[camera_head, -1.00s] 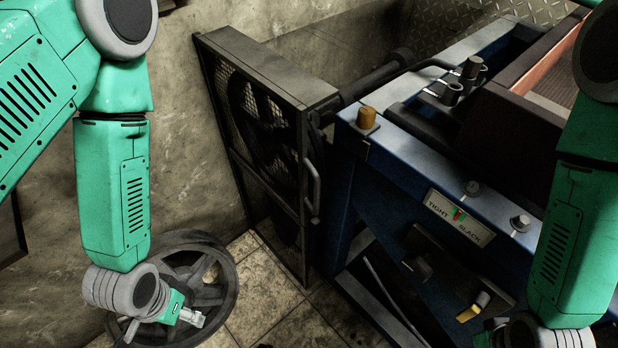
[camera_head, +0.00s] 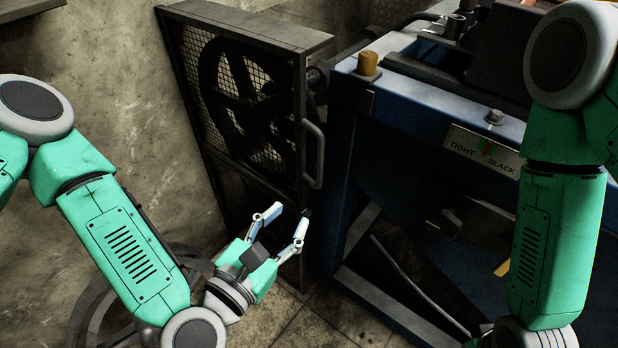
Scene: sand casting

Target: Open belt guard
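The belt guard (camera_head: 240,105) is a dark metal frame with mesh, standing beside the blue machine. A wheel shows behind its mesh. It appears closed. Its grey bar handle (camera_head: 316,153) is upright on the right side face. My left gripper (camera_head: 288,222) is open and empty, just below and left of the handle, with its fingers pointing up and right. It looks apart from the handle. My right arm (camera_head: 560,220) comes down at the right; its gripper is outside the picture.
The blue machine (camera_head: 400,105) with a tight/slack label (camera_head: 483,150) and an orange-brown knob (camera_head: 368,63) stands right of the guard. A loose wheel (camera_head: 95,310) leans low at the left, partly behind my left arm. A concrete wall is at the left.

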